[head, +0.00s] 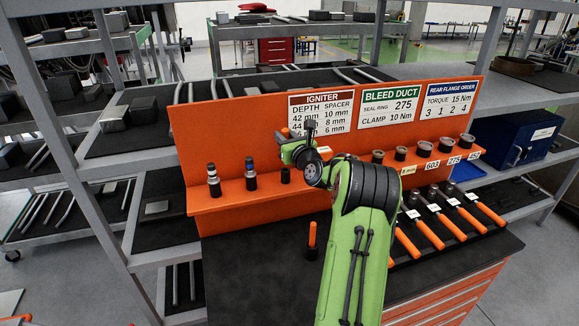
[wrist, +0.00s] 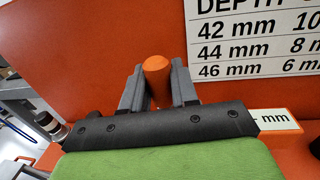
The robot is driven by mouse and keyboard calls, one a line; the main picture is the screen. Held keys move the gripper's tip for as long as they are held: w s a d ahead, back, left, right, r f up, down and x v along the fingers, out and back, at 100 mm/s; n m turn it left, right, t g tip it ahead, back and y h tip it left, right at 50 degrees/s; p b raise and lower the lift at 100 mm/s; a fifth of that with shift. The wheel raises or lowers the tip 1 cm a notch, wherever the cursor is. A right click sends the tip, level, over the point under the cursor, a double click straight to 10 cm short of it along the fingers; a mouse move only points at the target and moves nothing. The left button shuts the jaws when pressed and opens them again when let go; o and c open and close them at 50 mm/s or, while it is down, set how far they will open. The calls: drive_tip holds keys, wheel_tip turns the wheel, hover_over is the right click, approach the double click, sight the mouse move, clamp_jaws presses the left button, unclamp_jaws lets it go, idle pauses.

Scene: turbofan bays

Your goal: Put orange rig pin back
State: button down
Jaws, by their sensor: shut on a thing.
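My gripper (wrist: 157,85) is shut on an orange rig pin (wrist: 156,70); in the wrist view its rounded orange end shows between the two grey fingers. The held pin is hard to make out there against the orange panel. Another orange pin-like piece (head: 312,234) stands upright in a black base on the dark bench top, below the shelf.
Two igniter-like plugs (head: 214,181) (head: 251,175) and a small black socket (head: 285,175) are on the shelf (head: 235,199). Several rings stand on its right part. Several orange-handled tools (head: 431,234) lie on the bench at right. The bench top (head: 255,255) is clear at left.

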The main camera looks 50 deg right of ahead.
wheel_tip(320, 180, down, 8)
drive_tip(key=shift+r, duration=0.2)
drive_tip(key=shift+f+b, duration=0.3)
drive_tip(key=shift+b, duration=0.15)
drive_tip(key=c, duration=0.9)
unclamp_jaws()
drive_tip(key=shift+o, duration=0.2)
